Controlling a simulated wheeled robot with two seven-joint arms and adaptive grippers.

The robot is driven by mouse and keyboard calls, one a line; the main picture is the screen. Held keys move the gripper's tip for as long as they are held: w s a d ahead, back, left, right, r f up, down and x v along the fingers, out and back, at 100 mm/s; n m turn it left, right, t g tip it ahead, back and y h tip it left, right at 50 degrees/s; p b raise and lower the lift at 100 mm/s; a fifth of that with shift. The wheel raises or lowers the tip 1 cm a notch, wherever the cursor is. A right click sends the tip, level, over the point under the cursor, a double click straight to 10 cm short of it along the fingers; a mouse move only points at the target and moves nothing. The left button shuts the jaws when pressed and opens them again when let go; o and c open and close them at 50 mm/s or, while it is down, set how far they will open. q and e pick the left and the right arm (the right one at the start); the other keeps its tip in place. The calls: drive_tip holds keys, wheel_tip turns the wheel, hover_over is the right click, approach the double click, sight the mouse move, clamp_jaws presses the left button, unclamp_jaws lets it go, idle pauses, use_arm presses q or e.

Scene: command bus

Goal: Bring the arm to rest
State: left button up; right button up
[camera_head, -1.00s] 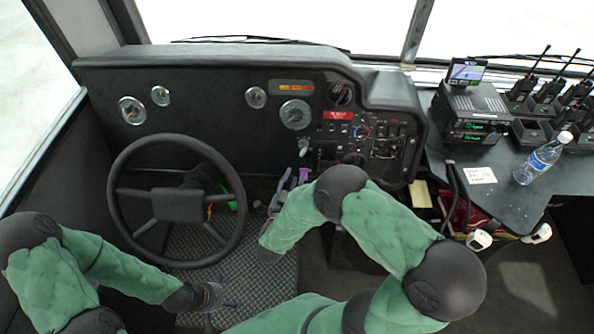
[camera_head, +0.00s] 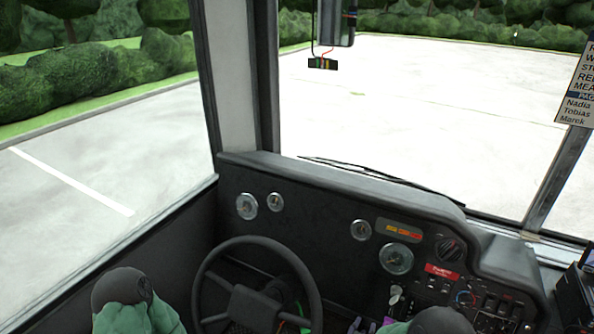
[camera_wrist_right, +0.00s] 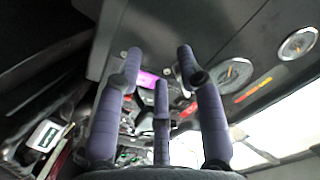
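My right arm's dark joint (camera_head: 440,320) shows at the bottom edge of the head view. The purple fingertips of my right gripper (camera_head: 362,325) just show beside it, below the dashboard switches. In the right wrist view, the three purple fingers of this gripper (camera_wrist_right: 160,75) are spread apart with nothing held between them. A bright magenta patch shows behind them; I cannot tell what it is. My left arm, with a dark joint and green sleeve (camera_head: 130,300), shows at the lower left. My left gripper is out of view.
The steering wheel (camera_head: 255,290) stands between my arms. The black dashboard (camera_head: 310,225) with gauges and switches (camera_head: 490,305) lies ahead, under the windshield. Dark radio equipment (camera_head: 578,300) is at the right edge. A mirror (camera_head: 337,22) hangs above.

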drive_tip(key=s+a+f+n+g+y, duration=0.5)
drive_tip(key=a+f+y, duration=0.15)
drive_tip(key=f, duration=0.35)
drive_tip(key=s+a+f+n+g+y, duration=0.1)
drive_tip(key=s+a+n+g+y, duration=0.1)
drive_tip(key=s, duration=0.6)
drive_tip(key=s+a+f+n+g+y+p, duration=0.1)
drive_tip(key=s+a+f+n+g+y, duration=0.1)
drive_tip(key=s+g, duration=0.3)
drive_tip(key=s, duration=0.3)
drive_tip(key=shift+f, duration=0.1)
